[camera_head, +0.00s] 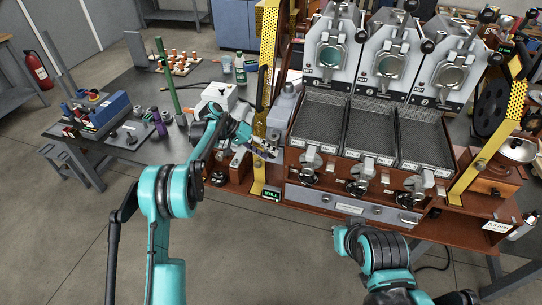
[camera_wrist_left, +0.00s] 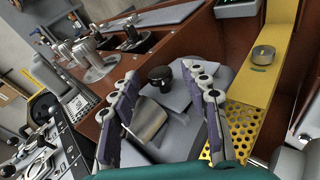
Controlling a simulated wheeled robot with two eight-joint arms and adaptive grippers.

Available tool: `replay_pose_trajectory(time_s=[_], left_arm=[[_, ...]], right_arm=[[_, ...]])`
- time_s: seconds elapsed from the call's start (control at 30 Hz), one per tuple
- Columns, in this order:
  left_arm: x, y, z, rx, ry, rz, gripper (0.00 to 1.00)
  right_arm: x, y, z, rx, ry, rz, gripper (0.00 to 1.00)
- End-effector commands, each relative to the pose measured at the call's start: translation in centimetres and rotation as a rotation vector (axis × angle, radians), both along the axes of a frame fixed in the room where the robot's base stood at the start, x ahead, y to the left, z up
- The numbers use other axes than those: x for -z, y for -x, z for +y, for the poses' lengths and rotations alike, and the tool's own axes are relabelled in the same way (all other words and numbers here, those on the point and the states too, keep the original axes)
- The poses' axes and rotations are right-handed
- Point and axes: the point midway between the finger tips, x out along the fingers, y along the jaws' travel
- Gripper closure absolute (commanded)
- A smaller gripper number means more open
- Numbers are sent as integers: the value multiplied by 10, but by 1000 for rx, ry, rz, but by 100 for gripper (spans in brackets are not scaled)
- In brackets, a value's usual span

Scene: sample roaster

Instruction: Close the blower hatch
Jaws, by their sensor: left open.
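The roaster's left end has a grey blower housing (camera_head: 284,103) behind a yellow perforated post. My left gripper (camera_head: 266,151) is beside the post at the roaster's left end. In the left wrist view its fingers (camera_wrist_left: 160,73) are spread, with the knob seen between them; contact is not clear. My right gripper is out of view.
Three mesh trays (camera_head: 371,132) and several chrome front fittings sit right of the gripper. The yellow post (camera_head: 264,100) stands close to it, also showing in the left wrist view (camera_wrist_left: 266,60). A bench (camera_head: 140,90) with bottles and tools is at left. The floor in front is clear.

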Motion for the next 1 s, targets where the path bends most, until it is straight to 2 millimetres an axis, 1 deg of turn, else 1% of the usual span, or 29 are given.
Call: replay_pose_trajectory(time_s=[0.03, 0.2, 0.3, 0.4, 0.57, 0.87, 0.97, 1.0], left_arm=[[-8, -1, 10, -4, 0, -1, 54], [-34, -3, 37, -4, 0, -1, 54], [-47, -4, 51, -2, 1, -1, 54], [-56, -5, 60, -2, 1, -1, 54], [-63, -5, 68, -2, 1, -1, 54], [-64, -5, 68, -2, 0, -2, 54], [-70, -2, 68, -12, -12, -2, 54], [-75, 2, 69, -21, -25, -4, 54]], right_arm=[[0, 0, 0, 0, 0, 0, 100], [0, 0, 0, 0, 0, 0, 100], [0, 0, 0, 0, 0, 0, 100], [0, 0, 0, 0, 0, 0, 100], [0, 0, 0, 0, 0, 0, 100], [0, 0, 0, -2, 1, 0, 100], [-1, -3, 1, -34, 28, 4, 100], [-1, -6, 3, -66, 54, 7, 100]])
